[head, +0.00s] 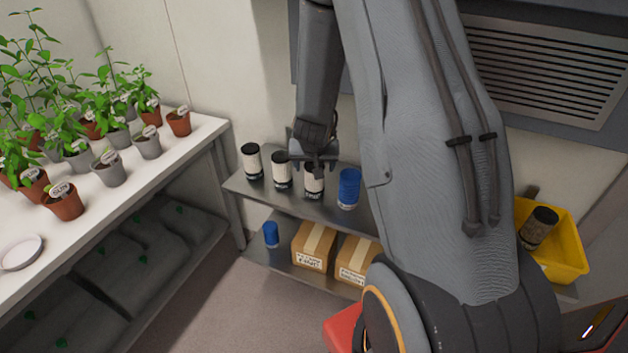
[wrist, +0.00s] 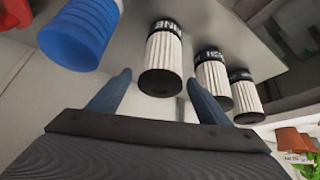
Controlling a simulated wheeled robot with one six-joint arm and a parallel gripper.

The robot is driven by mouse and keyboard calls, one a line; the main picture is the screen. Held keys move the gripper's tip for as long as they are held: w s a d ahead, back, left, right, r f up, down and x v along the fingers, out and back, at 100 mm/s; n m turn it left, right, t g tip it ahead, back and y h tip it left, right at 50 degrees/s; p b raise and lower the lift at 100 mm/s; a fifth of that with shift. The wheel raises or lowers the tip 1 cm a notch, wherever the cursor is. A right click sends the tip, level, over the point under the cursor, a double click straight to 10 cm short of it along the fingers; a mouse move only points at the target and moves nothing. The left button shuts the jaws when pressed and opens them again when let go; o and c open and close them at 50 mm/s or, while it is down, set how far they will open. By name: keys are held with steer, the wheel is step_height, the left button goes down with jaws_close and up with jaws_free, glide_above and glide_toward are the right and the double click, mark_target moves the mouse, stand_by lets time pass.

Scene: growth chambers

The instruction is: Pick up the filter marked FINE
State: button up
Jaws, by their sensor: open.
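Three white pleated filters with black bands stand in a row on the upper shelf. One (head: 314,184) is directly below my gripper (head: 313,160) in the head view and partly hidden by it. In the wrist view this filter (wrist: 163,62) shows between the two open fingertips (wrist: 158,78), with a gap on each side. Its band lettering seems to end in "NE", but I cannot read it fully. The middle filter (head: 281,171) and the left one (head: 252,161) also have bands I cannot read clearly. My gripper is open and empty.
A blue cylinder (head: 348,189) stands just right of the filter under my gripper. Below are a small blue cylinder (head: 271,234) and two cardboard boxes (head: 314,246). A yellow bin (head: 566,245) holding a dark cylinder (head: 540,226) is at right. A plant bench (head: 190,160) is at left.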

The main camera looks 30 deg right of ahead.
steer(key=shift+c, duration=0.4)
steer(key=c, duration=1.5)
